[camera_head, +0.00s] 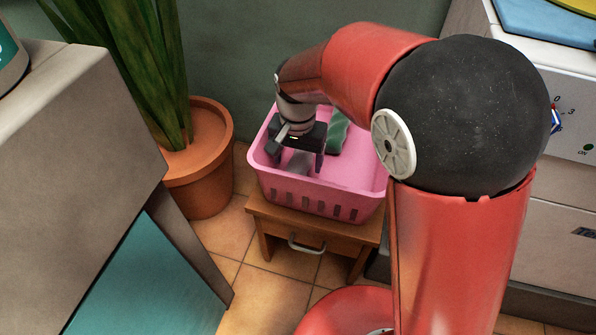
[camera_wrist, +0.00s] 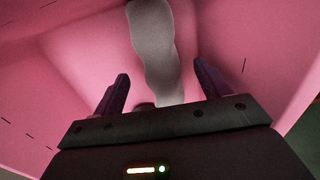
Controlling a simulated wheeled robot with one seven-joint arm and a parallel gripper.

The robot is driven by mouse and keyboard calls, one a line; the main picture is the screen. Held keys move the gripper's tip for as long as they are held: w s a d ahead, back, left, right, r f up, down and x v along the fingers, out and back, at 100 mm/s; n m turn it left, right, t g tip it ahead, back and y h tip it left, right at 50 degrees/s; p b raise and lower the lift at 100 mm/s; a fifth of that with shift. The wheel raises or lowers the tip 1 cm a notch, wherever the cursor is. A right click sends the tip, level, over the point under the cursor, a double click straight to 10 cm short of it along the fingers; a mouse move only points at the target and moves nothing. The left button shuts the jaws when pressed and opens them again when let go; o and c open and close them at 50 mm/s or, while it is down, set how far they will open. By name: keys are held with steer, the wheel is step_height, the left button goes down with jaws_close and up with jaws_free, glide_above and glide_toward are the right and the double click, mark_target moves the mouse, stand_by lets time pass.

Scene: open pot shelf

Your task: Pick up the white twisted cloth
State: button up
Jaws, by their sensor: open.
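The white twisted cloth (camera_wrist: 153,45) looks pale grey in the wrist view and lies lengthwise inside the pink basket (camera_wrist: 85,50). Its near end is hidden behind my gripper. In the head view a small grey part of the cloth (camera_head: 299,163) shows below my gripper. My gripper (camera_head: 302,160) is open and points down into the pink basket (camera_head: 325,198). In the wrist view my gripper's two fingers (camera_wrist: 160,85) stand apart, with the cloth between them in the picture. I cannot tell whether the fingers touch it.
A dark green item (camera_head: 338,133) lies in the basket behind my gripper. The basket stands on a small wooden table (camera_head: 318,232). A potted plant (camera_head: 203,170) is at left, near a grey cabinet (camera_head: 85,150). A white appliance (camera_head: 555,150) is at right.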

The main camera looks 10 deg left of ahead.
mark_target(298, 165)
step_height(298, 165, down, 3)
steer(key=shift+w, duration=0.1)
steer(key=c, duration=1.2)
steer(key=shift+o, duration=0.2)
steer(key=shift+r, duration=0.1)
